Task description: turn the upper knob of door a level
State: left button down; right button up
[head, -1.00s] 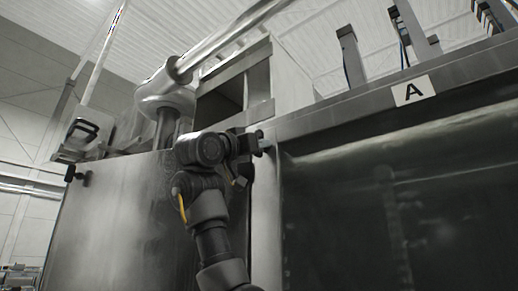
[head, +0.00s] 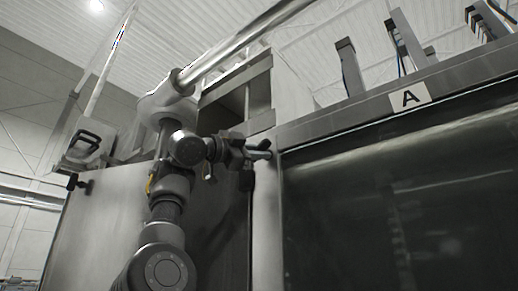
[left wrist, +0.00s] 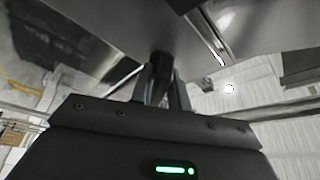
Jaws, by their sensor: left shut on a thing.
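Door A (head: 390,200) is a dark, glossy panel on the right in the head view, under a sign with the letter A (head: 408,96). The upper knob (head: 264,147) is a small dark handle at the door's upper left corner. My left gripper (head: 250,153) is shut on it, coming from the left. In the left wrist view the dark knob (left wrist: 161,68) sits between the two fingers of my left gripper (left wrist: 163,88). The fingers hide part of the knob, and I cannot tell whether it is level. My right gripper is in neither view.
A metal frame edge (head: 340,118) runs above the door. A thick pipe (head: 235,45) slants across the upper left. A steel side panel (head: 100,215) stands left of my arm. A box with a black handle (head: 85,142) is mounted at far left.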

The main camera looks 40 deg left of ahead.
pick_arm(q)
jog(key=m, duration=0.1)
jog(key=m+g+p, duration=0.1)
jog(key=m+p, duration=0.1)
jog(key=shift+s+r+m, duration=0.1)
jog(key=shift+r+m, duration=0.15)
jog(key=shift+m, duration=0.15)
jog(key=shift+f+m+g+p, duration=0.15)
jog(key=shift+m+g+p, duration=0.6)
jog(key=shift+m, duration=0.65)
jog(key=c, duration=1.5)
grip_release()
jog(key=b+v, duration=0.1)
jog(key=v, duration=0.9)
jog(key=shift+s+a+b, duration=0.15)
jog(key=shift+s+b, duration=0.05)
jog(key=shift+b, duration=0.2)
jog(key=shift+s, duration=0.1)
